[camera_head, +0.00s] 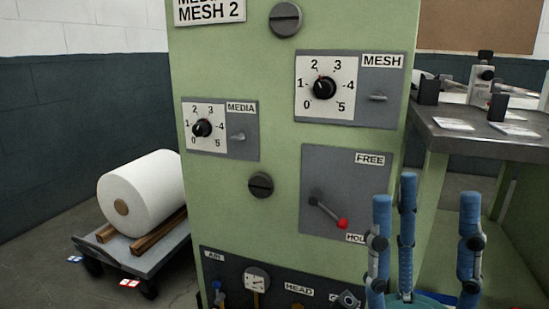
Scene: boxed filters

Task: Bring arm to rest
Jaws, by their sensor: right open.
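My right gripper (420,192) is at the lower right, its blue fingers pointing up and spread apart. It is open, with nothing between the fingers. It stands in front of the right lower part of the green machine cabinet (230,185), beside the FREE/HOLD lever plate (345,180). I cannot tell how far it is from the cabinet. The red-tipped lever (328,211) slants down to the right, and the gripper is to its right. My left gripper is not in view.
A MESH dial (324,88) and a MEDIA dial (202,128) are on the cabinet. A white roll (142,192) lies on a low cart (135,255) at the left. A grey bench (480,134) with a microscope (482,78) stands at the right. Floor shows at the lower left.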

